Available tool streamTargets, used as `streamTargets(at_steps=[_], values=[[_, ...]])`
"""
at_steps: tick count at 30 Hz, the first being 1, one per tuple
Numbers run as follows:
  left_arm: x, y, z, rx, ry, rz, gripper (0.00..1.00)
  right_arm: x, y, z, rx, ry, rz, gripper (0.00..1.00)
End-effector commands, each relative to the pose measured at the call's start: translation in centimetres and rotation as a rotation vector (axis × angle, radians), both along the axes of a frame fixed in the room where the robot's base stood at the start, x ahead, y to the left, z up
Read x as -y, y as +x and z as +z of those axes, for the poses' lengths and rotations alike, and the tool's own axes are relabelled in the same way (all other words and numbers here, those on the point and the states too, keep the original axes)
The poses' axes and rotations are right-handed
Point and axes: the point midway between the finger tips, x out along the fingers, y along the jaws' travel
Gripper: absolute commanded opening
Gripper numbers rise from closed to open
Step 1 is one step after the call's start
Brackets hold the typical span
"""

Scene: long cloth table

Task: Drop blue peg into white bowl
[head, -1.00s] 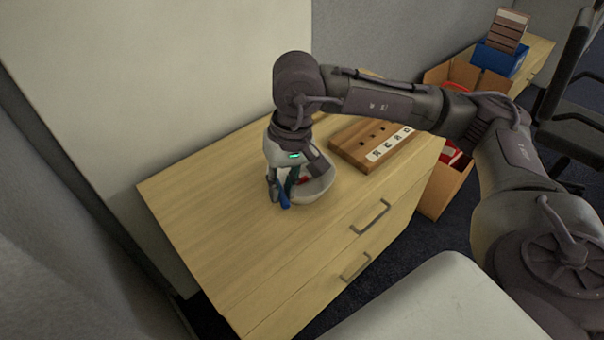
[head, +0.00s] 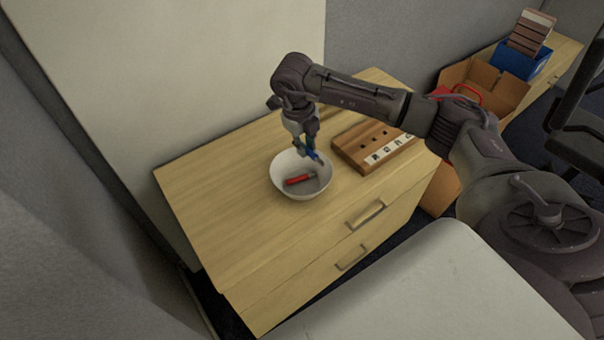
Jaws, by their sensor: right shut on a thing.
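The white bowl (head: 281,184) stands on the wooden cabinet top in the head view. A red peg (head: 299,180) lies inside it. My right gripper (head: 309,151) points down over the bowl's far right rim and is shut on the blue peg (head: 316,158). The peg is tilted, its lower end pointing down to the right, over the bowl. The fingers hide the peg's upper part. I cannot tell its exact height above the bowl. My left gripper is not in view.
A wooden block with holes and a labelled strip (head: 366,146) lies right of the bowl. The cabinet top (head: 225,215) is clear to the left and front. A cardboard box (head: 482,84) and a blue bin (head: 520,60) stand at the back right. A wall panel rises behind the cabinet.

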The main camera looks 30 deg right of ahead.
Motion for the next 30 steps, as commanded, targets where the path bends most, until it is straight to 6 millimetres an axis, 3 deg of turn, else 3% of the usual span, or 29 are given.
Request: streamTargets(at_steps=[8, 19, 29, 30], values=[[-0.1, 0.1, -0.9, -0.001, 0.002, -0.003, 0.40, 0.2, 0.0, -1.6, -0.001, 0.001, -0.048, 0.00], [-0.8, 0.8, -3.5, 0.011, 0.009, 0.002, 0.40, 0.2, 0.0, -5.7, 0.000, 0.001, -0.045, 0.00], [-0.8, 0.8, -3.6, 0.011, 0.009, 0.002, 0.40, 0.2, 0.1, -6.1, 0.001, 0.001, -0.044, 0.00], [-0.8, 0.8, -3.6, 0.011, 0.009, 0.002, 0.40, 0.2, 0.1, -6.1, 0.001, 0.001, -0.043, 0.20]])
